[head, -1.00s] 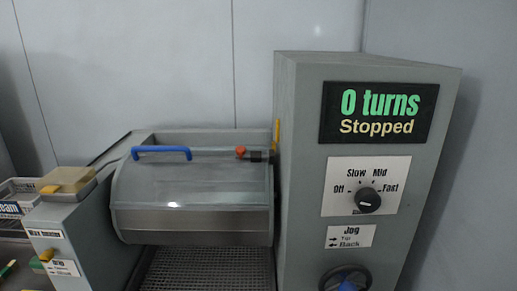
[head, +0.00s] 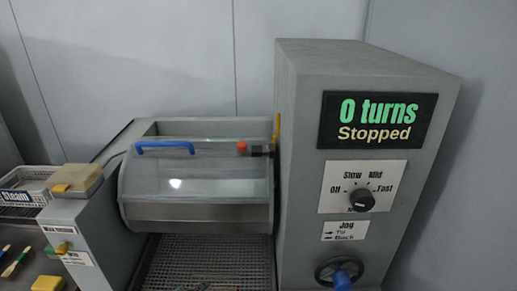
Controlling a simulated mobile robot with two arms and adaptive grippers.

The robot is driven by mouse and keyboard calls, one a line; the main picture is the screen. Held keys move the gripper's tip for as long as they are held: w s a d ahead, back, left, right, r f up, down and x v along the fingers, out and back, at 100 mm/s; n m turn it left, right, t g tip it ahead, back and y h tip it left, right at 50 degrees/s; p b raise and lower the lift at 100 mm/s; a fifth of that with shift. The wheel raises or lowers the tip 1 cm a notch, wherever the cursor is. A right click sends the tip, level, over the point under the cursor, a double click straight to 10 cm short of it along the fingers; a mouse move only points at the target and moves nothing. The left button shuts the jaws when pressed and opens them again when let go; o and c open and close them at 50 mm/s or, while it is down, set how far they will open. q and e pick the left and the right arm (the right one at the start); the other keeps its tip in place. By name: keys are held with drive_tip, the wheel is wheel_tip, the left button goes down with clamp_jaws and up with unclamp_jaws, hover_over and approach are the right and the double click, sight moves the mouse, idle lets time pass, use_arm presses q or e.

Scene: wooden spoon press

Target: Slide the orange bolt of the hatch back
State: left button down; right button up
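The hatch (head: 200,184) is a clear curved cover between the two grey housings, and it is down over the machine. A blue handle (head: 165,145) runs along its upper left. The orange bolt (head: 241,147) is a small knob at the hatch's upper right, beside a dark catch (head: 261,150) near the right housing. Whether the bolt sits fully inside the catch is too small to tell. Neither of my grippers is in view.
The tall housing (head: 300,130) stands right of the hatch, with a display (head: 376,121) reading "0 turns Stopped", a speed dial (head: 361,200) and a handwheel (head: 340,272). A mesh bed (head: 205,260) lies below the hatch. A "Steam" basket (head: 25,185) and brushes (head: 17,262) are at left.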

use_arm(q)
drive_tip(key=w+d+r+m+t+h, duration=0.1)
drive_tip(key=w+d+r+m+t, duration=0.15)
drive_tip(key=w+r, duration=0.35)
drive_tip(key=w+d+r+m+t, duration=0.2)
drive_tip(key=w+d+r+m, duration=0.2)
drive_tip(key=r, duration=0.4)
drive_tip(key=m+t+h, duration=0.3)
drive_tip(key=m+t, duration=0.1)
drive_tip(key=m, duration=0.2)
approach(242, 148)
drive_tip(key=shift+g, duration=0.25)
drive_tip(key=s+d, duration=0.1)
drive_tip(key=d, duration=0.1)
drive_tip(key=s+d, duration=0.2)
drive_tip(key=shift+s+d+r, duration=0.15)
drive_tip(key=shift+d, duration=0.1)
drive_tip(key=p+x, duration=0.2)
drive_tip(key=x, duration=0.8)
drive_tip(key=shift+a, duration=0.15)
